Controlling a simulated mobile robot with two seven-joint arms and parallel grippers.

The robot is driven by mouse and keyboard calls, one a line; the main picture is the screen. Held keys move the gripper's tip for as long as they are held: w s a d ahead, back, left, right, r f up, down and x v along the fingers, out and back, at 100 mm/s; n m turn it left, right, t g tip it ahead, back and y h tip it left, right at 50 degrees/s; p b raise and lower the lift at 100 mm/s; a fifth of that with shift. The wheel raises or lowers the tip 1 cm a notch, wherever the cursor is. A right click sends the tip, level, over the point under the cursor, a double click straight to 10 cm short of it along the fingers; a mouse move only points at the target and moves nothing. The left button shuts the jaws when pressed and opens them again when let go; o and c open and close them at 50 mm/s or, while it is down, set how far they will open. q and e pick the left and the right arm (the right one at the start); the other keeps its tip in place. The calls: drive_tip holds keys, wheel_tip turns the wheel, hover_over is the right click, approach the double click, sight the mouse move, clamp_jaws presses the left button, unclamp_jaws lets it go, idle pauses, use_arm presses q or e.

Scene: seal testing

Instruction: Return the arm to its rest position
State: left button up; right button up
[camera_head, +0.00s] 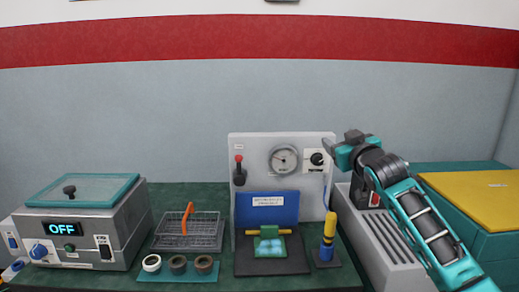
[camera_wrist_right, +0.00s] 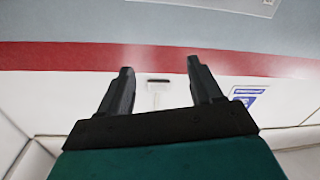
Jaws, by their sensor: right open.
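My right arm comes in from the lower right in the head view. My right gripper (camera_head: 346,146) is raised at the right side of the grey test panel (camera_head: 318,190), in front of or near its upper right corner. In the right wrist view my right gripper (camera_wrist_right: 160,92) has its two dark fingers spread apart with nothing between them. Beyond the fingers that view shows a white wall with a red stripe (camera_wrist_right: 60,57). My left gripper is not in the head view.
A bath unit (camera_head: 90,240) reading OFF stands at the left. A wire basket (camera_head: 190,232) with an orange handle and several rings lie beside it. A blue-and-yellow tool (camera_head: 328,240) stands upright near the panel. A yellow-topped teal cabinet (camera_head: 480,200) is at the right.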

drive_tip(key=s+a+f+g, duration=0.2)
drive_tip(key=s+f, duration=0.5)
drive_tip(key=f, duration=0.6)
drive_tip(key=s+a+f+g, duration=0.1)
drive_tip(key=s+f, duration=0.5)
drive_tip(key=f, duration=0.8)
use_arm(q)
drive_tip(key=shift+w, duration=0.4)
use_arm(e)
drive_tip(key=s+f+g, duration=0.1)
drive_tip(key=s+f, duration=0.3)
drive_tip(key=s, duration=0.5)
drive_tip(key=s+f+m+g, duration=0.1)
drive_tip(key=s+f, duration=0.4)
drive_tip(key=s, duration=0.4)
drive_tip(key=s+f+m+g, duration=0.1)
drive_tip(key=s+f+g, duration=0.1)
drive_tip(key=s+f, duration=0.3)
drive_tip(key=s, duration=0.3)
drive_tip(key=shift+s+d+f, duration=0.15)
drive_tip(key=shift+s+d, duration=0.15)
drive_tip(key=shift+s, duration=0.1)
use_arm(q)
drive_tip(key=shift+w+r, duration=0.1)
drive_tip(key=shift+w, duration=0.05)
